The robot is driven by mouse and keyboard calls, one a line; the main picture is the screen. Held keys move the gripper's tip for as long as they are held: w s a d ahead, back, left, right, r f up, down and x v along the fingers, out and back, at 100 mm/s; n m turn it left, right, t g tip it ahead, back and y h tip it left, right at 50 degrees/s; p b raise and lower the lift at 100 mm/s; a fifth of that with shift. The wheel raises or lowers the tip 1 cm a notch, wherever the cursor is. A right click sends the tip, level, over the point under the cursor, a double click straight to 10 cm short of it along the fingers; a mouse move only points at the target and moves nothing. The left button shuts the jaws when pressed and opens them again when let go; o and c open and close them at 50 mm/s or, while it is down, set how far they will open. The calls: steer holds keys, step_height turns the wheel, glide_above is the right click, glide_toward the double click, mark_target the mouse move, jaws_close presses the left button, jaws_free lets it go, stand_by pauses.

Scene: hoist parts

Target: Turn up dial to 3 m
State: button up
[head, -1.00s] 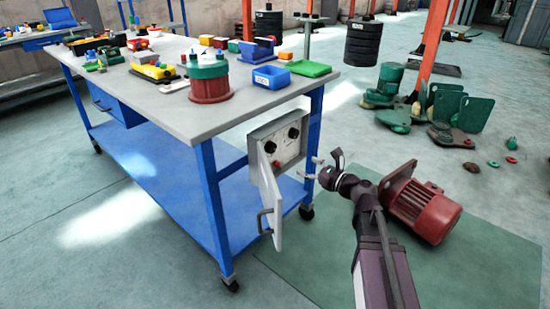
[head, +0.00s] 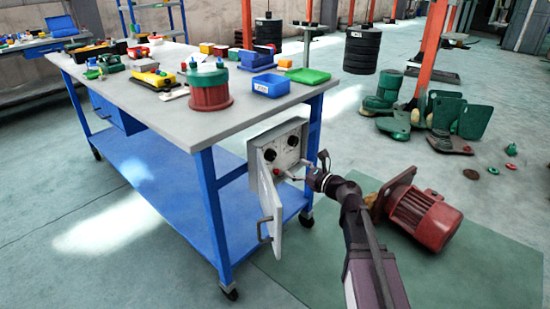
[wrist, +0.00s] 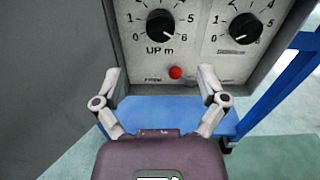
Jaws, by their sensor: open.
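The grey control box (head: 281,136) is fixed to the end of the blue workbench, with its door (head: 269,205) swung open. In the wrist view, the left dial (wrist: 161,26) is a black knob labelled "UP m"; its white mark points lower right, toward 6. A second black dial (wrist: 245,27) sits to its right, its label unreadable. A red button (wrist: 175,72) is below, between them. My gripper (wrist: 158,78) is open and empty, its fingers apart below the dials and touching neither. In the head view, my gripper (head: 300,172) is at the box front, partly hard to make out.
The open door stands left of my gripper. A red motor (head: 424,213) lies on the green mat to the right of my arm. The bench top (head: 150,98) carries bins and parts. A blue bench leg (wrist: 285,85) is right of the box.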

mark_target(273, 157)
steer(key=x, duration=0.9)
steer(key=shift+w+a, duration=0.1)
steer(key=shift+a, duration=0.1)
steer(key=c, duration=1.1)
steer(key=shift+d, duration=0.15)
steer(key=shift+c, duration=0.2)
